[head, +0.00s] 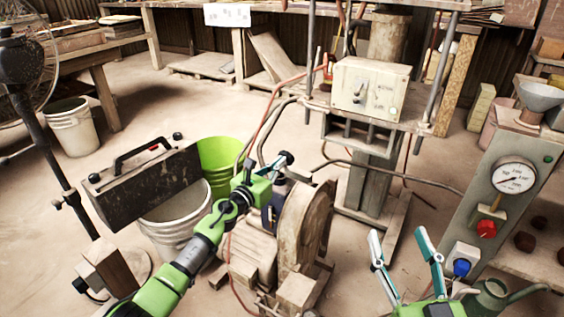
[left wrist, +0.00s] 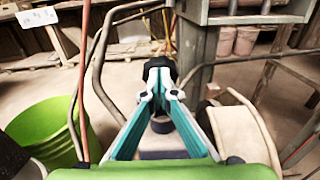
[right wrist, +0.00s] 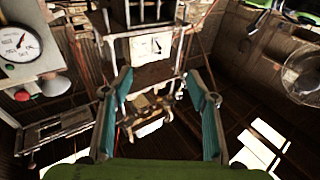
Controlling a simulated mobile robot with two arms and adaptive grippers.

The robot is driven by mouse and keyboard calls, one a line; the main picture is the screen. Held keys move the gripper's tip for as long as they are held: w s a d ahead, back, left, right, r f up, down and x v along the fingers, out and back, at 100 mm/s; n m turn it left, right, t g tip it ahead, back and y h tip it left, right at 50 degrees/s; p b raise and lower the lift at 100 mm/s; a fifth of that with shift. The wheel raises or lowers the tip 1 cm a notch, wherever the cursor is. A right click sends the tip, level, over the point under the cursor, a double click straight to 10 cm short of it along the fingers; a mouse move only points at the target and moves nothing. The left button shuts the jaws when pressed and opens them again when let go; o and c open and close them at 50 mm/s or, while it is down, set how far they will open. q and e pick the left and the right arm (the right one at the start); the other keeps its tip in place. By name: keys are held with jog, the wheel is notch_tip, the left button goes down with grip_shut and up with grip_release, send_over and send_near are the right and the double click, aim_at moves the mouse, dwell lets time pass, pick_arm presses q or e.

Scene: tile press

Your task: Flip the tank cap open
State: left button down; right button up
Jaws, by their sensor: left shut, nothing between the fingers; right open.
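The pump unit with its tank (head: 280,188) stands in the middle of the head view, mostly behind my left gripper (head: 276,163). That gripper is shut with nothing between its fingers. In the left wrist view (left wrist: 160,90) its fingertips meet just at a black cap-like piece (left wrist: 158,68), which seems to stand up beyond them; I cannot tell if they touch. A dark round neck (left wrist: 162,125) shows below, between the finger bases. Whether the cap is fully open is unclear. My right gripper (head: 400,245) is open and empty at the lower right, away from the tank.
A large wheel (head: 312,225) is beside the tank. A green bucket (head: 220,155), a white bucket (head: 172,222) and a black toolbox (head: 145,190) stand left. Hoses run behind the unit. A gauge panel (head: 505,200) is on the right, near my right gripper.

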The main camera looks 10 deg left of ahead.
pick_arm(q)
jog(key=shift+w+d+b, duration=0.2)
jog(key=shift+w+b, duration=0.2)
jog(key=shift+w, duration=0.15)
jog(key=shift+w+d+f+b, duration=0.1)
jog(key=shift+w+d+b, duration=0.15)
jog(key=shift+w+b, duration=0.35)
pick_arm(e)
jog(key=s+r+t+y, duration=0.1)
jog(key=s+r+t, duration=0.2)
jog(key=r, duration=0.6)
jog(key=shift+s+t+y, duration=0.3)
jog(key=shift+t+y, duration=0.1)
jog(key=shift+t, duration=0.7)
jog(key=shift+a, duration=0.15)
